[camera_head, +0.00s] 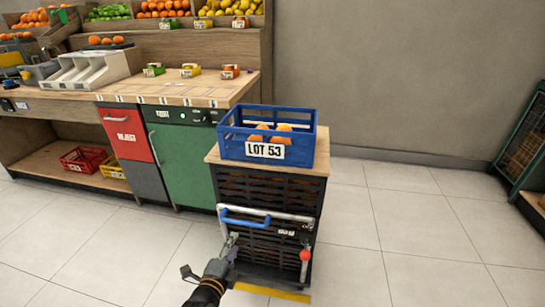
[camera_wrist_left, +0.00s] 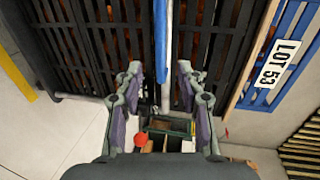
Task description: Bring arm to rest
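My left gripper (camera_head: 232,243) comes in from the bottom of the head view, low in front of the dark slatted cart. In the left wrist view its two fingers (camera_wrist_left: 160,82) stand apart, so it is open. The cart's blue handle (camera_head: 244,221) is just above the gripper in the head view. In the wrist view the blue bar (camera_wrist_left: 160,40) and a pale rail run toward the gap between the fingers; I cannot tell how far they are from the fingertips. No object is visibly clamped. My right gripper is not in view.
A blue crate (camera_head: 226,143) marked LOT 53, holding oranges, stands on the cart's wooden top (camera_head: 322,140). A red knob (camera_head: 305,255) sits on the cart's right front. A green cabinet (camera_head: 182,160) and counter are at left. Tiled floor (camera_head: 420,240) is clear at right.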

